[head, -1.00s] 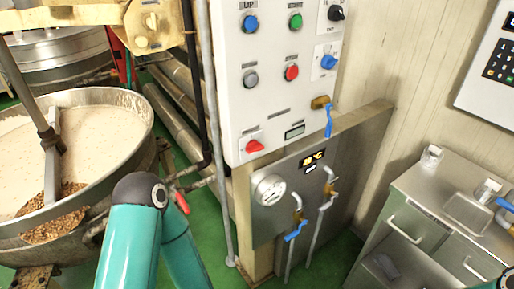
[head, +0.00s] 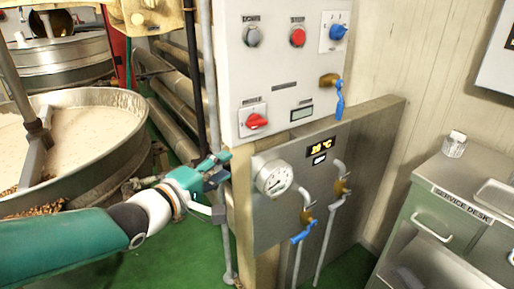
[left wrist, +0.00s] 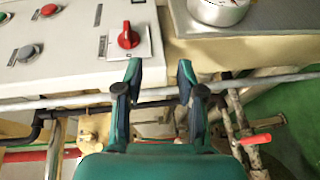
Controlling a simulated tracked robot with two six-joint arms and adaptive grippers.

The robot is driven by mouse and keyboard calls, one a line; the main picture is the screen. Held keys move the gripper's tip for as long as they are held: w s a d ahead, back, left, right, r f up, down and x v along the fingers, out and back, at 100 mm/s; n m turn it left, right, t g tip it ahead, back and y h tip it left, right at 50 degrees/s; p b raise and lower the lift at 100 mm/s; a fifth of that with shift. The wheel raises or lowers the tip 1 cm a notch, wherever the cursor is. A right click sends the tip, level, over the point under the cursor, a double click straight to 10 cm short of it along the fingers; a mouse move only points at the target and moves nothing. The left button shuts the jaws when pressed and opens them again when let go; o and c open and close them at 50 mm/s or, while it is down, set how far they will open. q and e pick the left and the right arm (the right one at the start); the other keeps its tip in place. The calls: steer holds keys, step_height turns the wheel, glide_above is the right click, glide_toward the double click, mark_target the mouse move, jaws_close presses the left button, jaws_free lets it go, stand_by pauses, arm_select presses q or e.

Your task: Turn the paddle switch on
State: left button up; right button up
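A red rotary switch (head: 257,121) sits on a small white plate at the lower left of the white control panel (head: 280,70). Its label is too small to read, so I cannot confirm that it is the paddle switch. In the left wrist view the red knob (left wrist: 129,37) lies just beyond my left fingertips, above the left finger. My left gripper (head: 217,166) is below and left of the switch in the head view, apart from it. In the left wrist view the gripper's two fingers (left wrist: 160,78) are spread with nothing between them. My right gripper is out of view.
A vertical grey pipe (head: 211,90) runs close by the panel's left edge. A round gauge (head: 273,178) and valves with blue handles (head: 303,232) are below the panel. The kettle (head: 100,150) stands at left, a service desk (head: 440,215) at right.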

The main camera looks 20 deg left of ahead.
mark_target(252, 128)
arm_select(q)
step_height(252, 128, up, 4)
steer(key=s+t, duration=0.1)
steer(key=shift+n, duration=0.4)
steer(key=b+x, duration=0.1)
steer(key=x, duration=1.5)
steer(key=shift+a+r+b, duration=0.15)
steer(key=shift+b, duration=0.2)
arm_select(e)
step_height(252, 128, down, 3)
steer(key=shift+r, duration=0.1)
arm_select(q)
jaws_close()
